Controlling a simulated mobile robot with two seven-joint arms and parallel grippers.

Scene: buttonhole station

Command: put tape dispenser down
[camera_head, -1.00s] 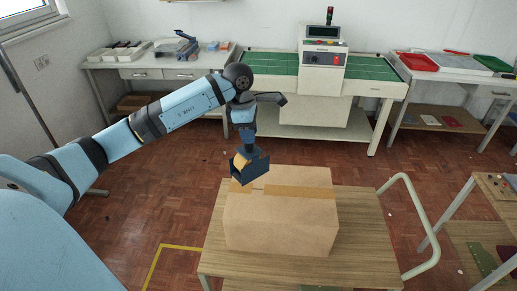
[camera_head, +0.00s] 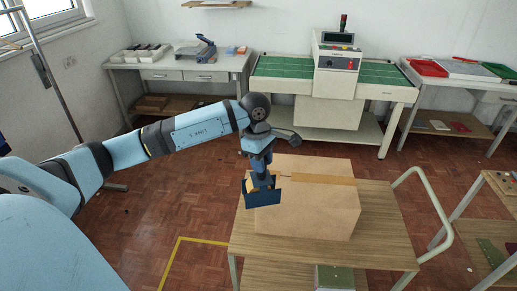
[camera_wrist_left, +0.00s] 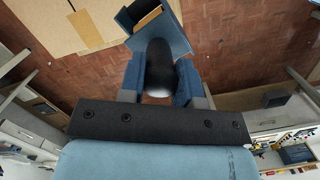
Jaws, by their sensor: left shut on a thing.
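The tape dispenser (camera_head: 263,198) is dark blue with a tan tape roll; it hangs from my left gripper (camera_head: 262,178) in the head view. In the left wrist view the dispenser (camera_wrist_left: 172,35) shows beyond the fingers of my left gripper (camera_wrist_left: 160,82), which are shut on its dark handle. The dispenser is at the left front of the large cardboard box (camera_head: 310,208), overlapping its edge in the head view. I cannot tell whether it touches the box. My right gripper is in neither current view.
The box stands on a wooden-topped trolley (camera_head: 385,240) with a pale rail handle at right. The trolley top is bare to the right of the box. Behind are a machine with green belts (camera_head: 285,68), a left bench (camera_head: 150,65) and a right bench with trays (camera_head: 427,68).

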